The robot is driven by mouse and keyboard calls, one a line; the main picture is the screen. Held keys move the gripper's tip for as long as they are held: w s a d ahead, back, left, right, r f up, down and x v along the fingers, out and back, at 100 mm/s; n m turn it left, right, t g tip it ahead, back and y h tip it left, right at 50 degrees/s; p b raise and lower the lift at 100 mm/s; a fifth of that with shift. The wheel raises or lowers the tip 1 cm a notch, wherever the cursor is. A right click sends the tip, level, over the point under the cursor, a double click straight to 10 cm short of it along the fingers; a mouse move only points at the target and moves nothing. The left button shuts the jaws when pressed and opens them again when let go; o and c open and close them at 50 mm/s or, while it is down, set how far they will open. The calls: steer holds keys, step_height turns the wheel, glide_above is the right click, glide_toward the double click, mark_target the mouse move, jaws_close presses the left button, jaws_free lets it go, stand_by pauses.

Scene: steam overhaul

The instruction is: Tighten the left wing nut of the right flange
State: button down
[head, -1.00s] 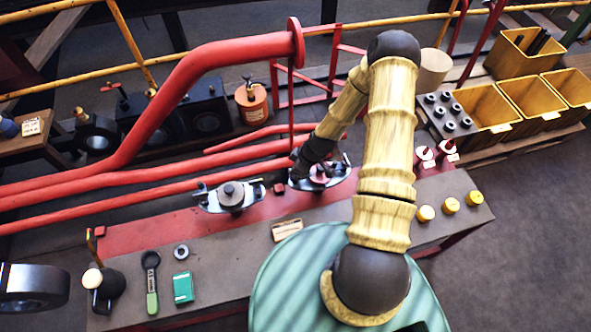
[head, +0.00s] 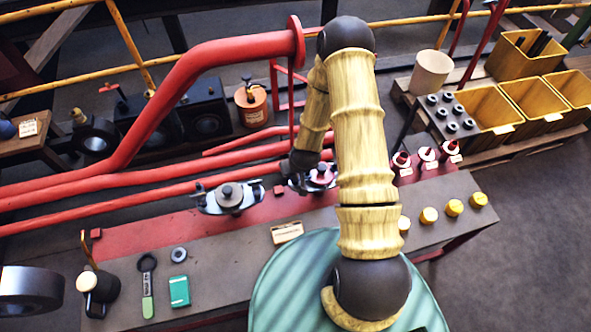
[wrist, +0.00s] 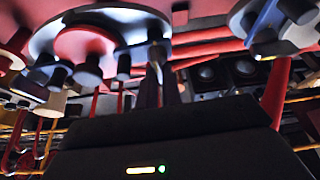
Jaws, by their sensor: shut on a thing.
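The right flange (head: 322,177) is a silver oval plate with a red disc on the red bench top, partly hidden by my arm. In the wrist view the same flange (wrist: 118,26) fills the upper left, with its red disc (wrist: 85,50). My gripper (head: 297,178) points down at the flange's left end. In the wrist view my gripper (wrist: 160,90) is shut on the left wing nut (wrist: 155,57), which stands on the flange's end. The fingers hide part of the nut, so its exact seating cannot be told.
The left flange (head: 229,197), with a dark cap, sits close to the left of my gripper. Red pipes (head: 150,180) run behind. Red-and-white bottles (head: 427,155) and yellow caps (head: 429,214) stand at the right. A wrench (head: 147,285) and green box (head: 179,290) lie front left.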

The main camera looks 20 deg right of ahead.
steer(key=shift+m, duration=0.5)
steer(key=c, duration=1.6)
jaws_free()
steer(key=shift+o, duration=0.2)
steer(key=shift+r, duration=0.1)
steer(key=v, duration=1.7)
steer(key=shift+a+r, duration=0.2)
steer(key=shift+a, duration=0.15)
steer(key=shift+r, duration=0.1)
steer(key=s+r+g+p, duration=0.1)
steer(key=s+r, duration=0.2)
steer(key=r, duration=0.4)
steer(key=s+r+g+p, duration=0.1)
steer(key=s+r, duration=0.3)
steer(key=r, duration=0.4)
steer(key=shift+s+r+p, duration=0.25)
steer(key=shift+s+p, duration=0.05)
steer(key=shift+s, duration=0.05)
steer(key=shift+d, duration=0.1)
